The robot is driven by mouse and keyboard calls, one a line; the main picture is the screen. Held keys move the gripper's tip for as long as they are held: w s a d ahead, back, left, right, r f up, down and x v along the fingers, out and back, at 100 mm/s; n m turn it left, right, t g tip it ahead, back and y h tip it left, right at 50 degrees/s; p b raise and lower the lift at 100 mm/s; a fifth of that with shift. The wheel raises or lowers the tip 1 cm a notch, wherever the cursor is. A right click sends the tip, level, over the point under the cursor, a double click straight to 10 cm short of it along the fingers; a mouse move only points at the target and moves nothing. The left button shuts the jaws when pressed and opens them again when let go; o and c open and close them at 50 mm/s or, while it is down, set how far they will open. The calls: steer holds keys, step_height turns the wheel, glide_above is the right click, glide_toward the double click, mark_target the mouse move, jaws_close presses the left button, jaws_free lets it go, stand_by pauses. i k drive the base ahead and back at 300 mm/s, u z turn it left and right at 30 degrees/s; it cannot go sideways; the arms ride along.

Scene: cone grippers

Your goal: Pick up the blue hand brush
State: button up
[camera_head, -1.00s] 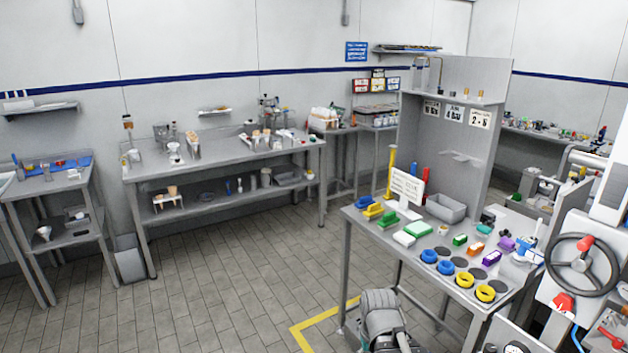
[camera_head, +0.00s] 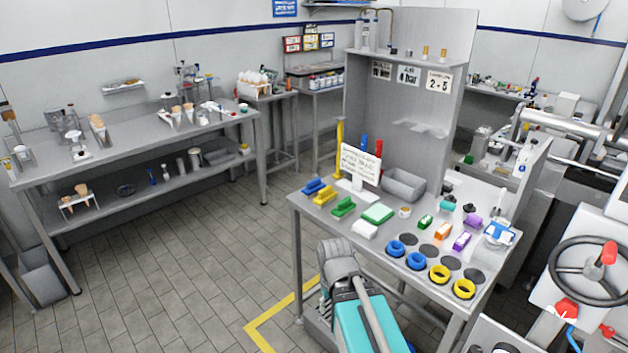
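A blue block-shaped item (camera_head: 314,187), which looks like the blue hand brush, lies at the back left corner of the grey worktable (camera_head: 385,234). Similar yellow (camera_head: 324,196) and green (camera_head: 343,207) items lie beside it in a row. It is too small to make out bristles. Part of my arm, grey and teal, shows at the bottom in front of the table. My gripper does not show, so its place relative to the brush cannot be told.
A white sign (camera_head: 361,163) and a grey bin (camera_head: 404,185) stand behind the row. Blue (camera_head: 396,249) and yellow (camera_head: 438,274) rings lie along the front edge. A handwheel (camera_head: 590,272) is at right. Open floor (camera_head: 180,270) lies left of the table.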

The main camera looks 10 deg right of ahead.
mark_target(314, 186)
steer(key=z, duration=0.1)
steer(key=i, duration=1.1)
steer(key=z, duration=0.05)
